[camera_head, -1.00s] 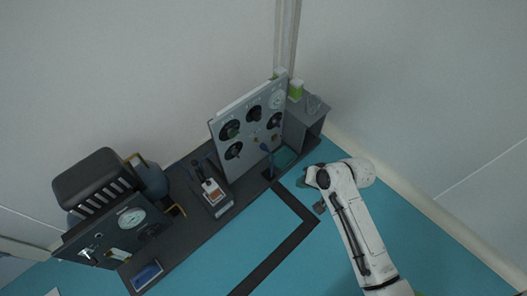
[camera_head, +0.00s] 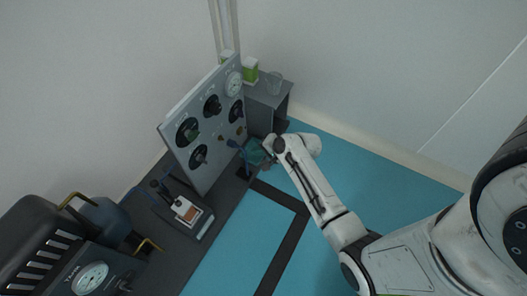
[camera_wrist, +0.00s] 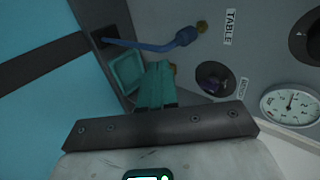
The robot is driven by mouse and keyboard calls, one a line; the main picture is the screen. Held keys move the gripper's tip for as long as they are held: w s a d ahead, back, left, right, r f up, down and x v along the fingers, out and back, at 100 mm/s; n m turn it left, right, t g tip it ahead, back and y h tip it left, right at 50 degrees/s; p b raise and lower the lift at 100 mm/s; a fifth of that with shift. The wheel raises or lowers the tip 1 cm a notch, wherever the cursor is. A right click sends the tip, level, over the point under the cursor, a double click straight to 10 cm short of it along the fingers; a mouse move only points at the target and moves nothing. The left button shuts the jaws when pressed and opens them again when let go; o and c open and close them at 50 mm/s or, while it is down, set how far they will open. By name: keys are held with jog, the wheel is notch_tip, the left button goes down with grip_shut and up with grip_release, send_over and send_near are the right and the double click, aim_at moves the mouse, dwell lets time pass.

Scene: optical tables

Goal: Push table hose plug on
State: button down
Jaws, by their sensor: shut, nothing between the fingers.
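The blue table hose plug (camera_wrist: 185,37) is in the wrist view, at the end of a blue hose (camera_wrist: 140,44). Its tip is at or very close to a brass port (camera_wrist: 202,26) beside the TABLE label (camera_wrist: 230,27); I cannot tell how far it is seated. In the head view the blue hose (camera_head: 236,145) rises at the panel's right foot. My gripper (camera_wrist: 157,72) has teal fingers, shut and empty, below the plug and apart from it in the picture. A second brass fitting (camera_wrist: 173,68) is partly hidden behind them.
The upright grey panel (camera_head: 185,158) carries black dials and a gauge (camera_wrist: 290,105). A purple-centred knob (camera_wrist: 213,80) is close right of my fingers. A teal tray (camera_wrist: 127,73) lies to their left. A small instrument (camera_head: 187,210) stands on the bench; blue floor (camera_head: 335,150) is open.

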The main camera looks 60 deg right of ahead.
aim_at(231, 142)
jog(key=w+f+b, duration=0.3)
jog(key=w, duration=0.4)
jog(key=shift+a+b, duration=0.15)
jog(key=shift+b, duration=0.15)
jog(key=shift+w, duration=0.1)
jog(key=w, duration=0.3)
jog(key=shift+w, duration=0.25)
jog(key=shift+w+a+r, duration=0.1)
jog(key=shift+w, duration=0.05)
jog(key=shift+w, duration=0.1)
